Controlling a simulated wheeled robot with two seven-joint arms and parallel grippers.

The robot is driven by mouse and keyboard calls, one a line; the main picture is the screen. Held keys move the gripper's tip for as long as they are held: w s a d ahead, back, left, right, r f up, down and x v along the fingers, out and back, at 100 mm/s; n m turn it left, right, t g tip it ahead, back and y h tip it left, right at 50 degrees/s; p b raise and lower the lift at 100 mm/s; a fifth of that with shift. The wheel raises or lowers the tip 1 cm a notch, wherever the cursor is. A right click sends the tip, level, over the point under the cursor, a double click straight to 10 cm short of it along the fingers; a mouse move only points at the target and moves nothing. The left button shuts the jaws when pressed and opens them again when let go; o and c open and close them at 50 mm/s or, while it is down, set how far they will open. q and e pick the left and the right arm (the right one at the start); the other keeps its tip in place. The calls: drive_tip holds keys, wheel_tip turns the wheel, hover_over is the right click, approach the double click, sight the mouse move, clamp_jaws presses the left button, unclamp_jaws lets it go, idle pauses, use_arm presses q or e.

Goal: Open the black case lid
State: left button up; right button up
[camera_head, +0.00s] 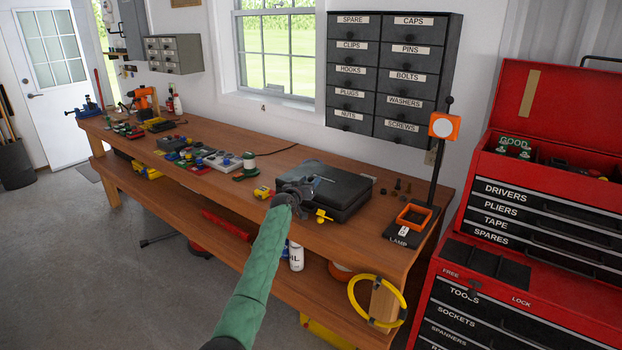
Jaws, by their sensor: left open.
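The black case (345,186) lies flat on the wooden workbench, near its right end. Its lid looks shut. My left gripper (311,183), at the end of a green-sleeved arm, is open at the case's left front part and overlaps it in the view. I cannot tell whether the fingers touch the lid. The gripper and wrist hide part of the case's front left side. My right gripper is not in view.
A lamp (410,216) with an orange frame stands right of the case, with small dark parts between. A yellow tape measure (263,192) and a green-and-white item (248,165) sit to the left. A red tool chest (530,200) stands at the right.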

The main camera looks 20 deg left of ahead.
use_arm(q)
drive_tip(key=shift+w+d, duration=0.15)
drive_tip(key=shift+w, duration=0.75)
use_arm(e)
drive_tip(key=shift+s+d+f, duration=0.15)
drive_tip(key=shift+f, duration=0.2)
use_arm(q)
clamp_jaws()
drive_tip(key=shift+r, duration=0.15)
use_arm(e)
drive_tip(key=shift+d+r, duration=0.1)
